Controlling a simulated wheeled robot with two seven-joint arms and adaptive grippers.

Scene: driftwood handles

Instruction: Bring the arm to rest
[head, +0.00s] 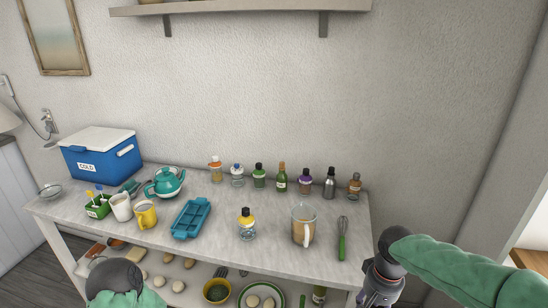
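My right arm comes in from the right in a green sleeve, bends at a dark joint and points down beside the table's right end. The dark body of my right gripper (380,284) shows at the bottom edge, apart from the table (280,222); its fingertips cannot be made out, and I see nothing held. Of my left arm only a dark rounded joint and some green sleeve show at the bottom left, in front of the table. My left gripper is out of view.
On the table stand a blue cooler (100,155), a teal teapot (165,182), a blue tray (191,218), mugs, several bottles, a glass pitcher (303,226) and a green-handled whisk (342,245). A lower shelf holds bowls and plates. A wall shelf (240,8) hangs above.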

